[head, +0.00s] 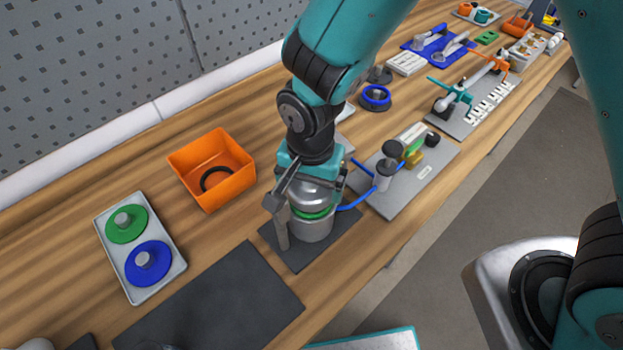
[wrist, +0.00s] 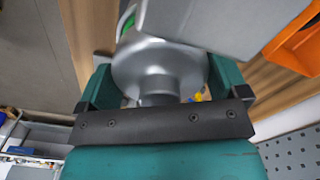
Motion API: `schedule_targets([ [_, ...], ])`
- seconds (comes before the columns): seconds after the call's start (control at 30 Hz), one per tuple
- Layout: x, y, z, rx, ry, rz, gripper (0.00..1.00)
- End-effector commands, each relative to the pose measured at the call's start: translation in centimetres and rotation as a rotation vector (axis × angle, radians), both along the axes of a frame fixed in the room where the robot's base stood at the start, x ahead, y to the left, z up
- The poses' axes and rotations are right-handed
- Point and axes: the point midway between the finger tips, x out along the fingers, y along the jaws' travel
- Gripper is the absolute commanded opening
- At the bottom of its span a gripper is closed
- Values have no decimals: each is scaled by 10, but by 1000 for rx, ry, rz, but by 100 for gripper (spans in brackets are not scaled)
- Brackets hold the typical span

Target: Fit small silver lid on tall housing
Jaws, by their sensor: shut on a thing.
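A silver domed lid (head: 318,190) sits below my gripper (head: 310,172) in the head view. In the wrist view the lid (wrist: 135,66) is a shiny disc with a round knob (wrist: 158,88) between the teal jaws. My gripper (wrist: 160,85) is shut on the lid. Directly under the lid are a green ring (head: 313,212) and a silver cylindrical housing (head: 312,230), upright on a dark mat (head: 340,238). The lid appears on or just above the ring; I cannot tell whether they touch. My gripper hides part of the lid's top.
A grey upright bar (head: 281,222) stands close left of the housing. An orange bin (head: 185,165) with a black ring is left. A tray (head: 150,290) holds green and blue discs. A grey plate (head: 425,178) with fittings and blue tubing is right. A bare dark mat (head: 220,300) lies in front.

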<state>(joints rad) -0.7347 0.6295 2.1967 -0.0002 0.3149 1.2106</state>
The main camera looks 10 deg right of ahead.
Motion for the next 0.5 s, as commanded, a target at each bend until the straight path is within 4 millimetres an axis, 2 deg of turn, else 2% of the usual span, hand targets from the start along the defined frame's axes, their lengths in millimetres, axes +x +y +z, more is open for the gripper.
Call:
schedule_targets([
  [0.5, 0, 0, -8, 1, 0, 0, 49],
])
